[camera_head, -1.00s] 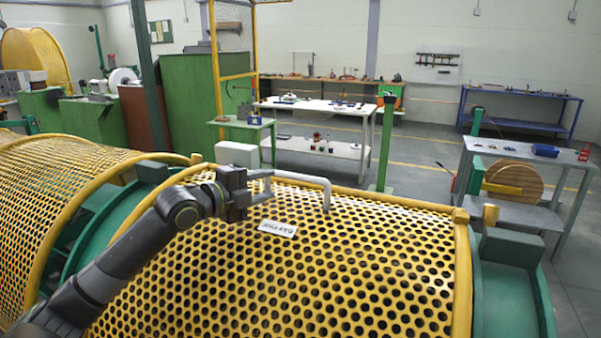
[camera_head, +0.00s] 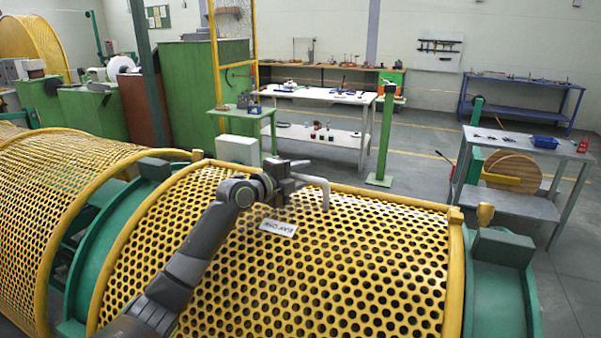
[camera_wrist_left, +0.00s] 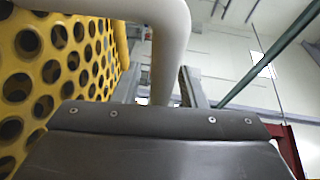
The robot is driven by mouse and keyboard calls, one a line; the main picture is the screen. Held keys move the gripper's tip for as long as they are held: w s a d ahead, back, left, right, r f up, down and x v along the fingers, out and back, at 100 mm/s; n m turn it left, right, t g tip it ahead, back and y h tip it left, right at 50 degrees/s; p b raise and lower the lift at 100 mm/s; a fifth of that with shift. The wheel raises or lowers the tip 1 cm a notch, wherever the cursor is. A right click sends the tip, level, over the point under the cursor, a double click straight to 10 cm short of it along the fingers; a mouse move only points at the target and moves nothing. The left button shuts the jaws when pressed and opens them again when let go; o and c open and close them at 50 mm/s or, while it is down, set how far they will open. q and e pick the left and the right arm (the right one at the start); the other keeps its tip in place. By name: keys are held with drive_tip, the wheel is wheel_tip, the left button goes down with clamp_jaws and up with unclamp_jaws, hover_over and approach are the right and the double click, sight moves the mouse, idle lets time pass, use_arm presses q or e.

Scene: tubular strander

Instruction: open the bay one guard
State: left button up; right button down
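The bay one guard (camera_head: 350,260) is a curved yellow perforated cover, lying closed over its bay. A small white label (camera_head: 278,228) lies on it, its lettering upside down. A white bent-tube handle (camera_head: 325,190) stands near its far edge. My left gripper (camera_head: 300,175) is at the handle's left part, its fingers apart. In the left wrist view the handle (camera_wrist_left: 168,45) rises close in front of the gripper (camera_wrist_left: 162,90), in line with the gap between the fingers. I cannot tell whether they touch it. My right gripper is not in view.
A second yellow mesh guard (camera_head: 50,180) lies to the left, past a green ring (camera_head: 115,230). A green post (camera_head: 384,140) and a white table (camera_head: 320,94) stand beyond. A grey trolley (camera_head: 510,205) with a wooden reel is at right. Open floor lies behind the guard.

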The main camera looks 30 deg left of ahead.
use_arm(q)
clamp_jaws()
idle(0.3)
drive_tip(key=shift+w, duration=0.1)
drive_tip(key=shift+w+b, duration=0.15)
drive_tip(key=shift+b, duration=0.2)
drive_tip(key=shift+n+g, duration=0.3)
drive_tip(key=shift+g, duration=0.4)
drive_tip(key=w+b, duration=0.1)
drive_tip(key=w, duration=0.1)
drive_tip(key=w+b, duration=0.2)
drive_tip(key=w, duration=0.1)
drive_tip(key=w+b, duration=0.2)
drive_tip(key=shift+w+a+f, duration=0.25)
drive_tip(key=shift+a+f, duration=0.05)
drive_tip(key=shift+f, duration=0.1)
drive_tip(key=shift+w+b, duration=0.4)
drive_tip(key=shift+w, duration=0.45)
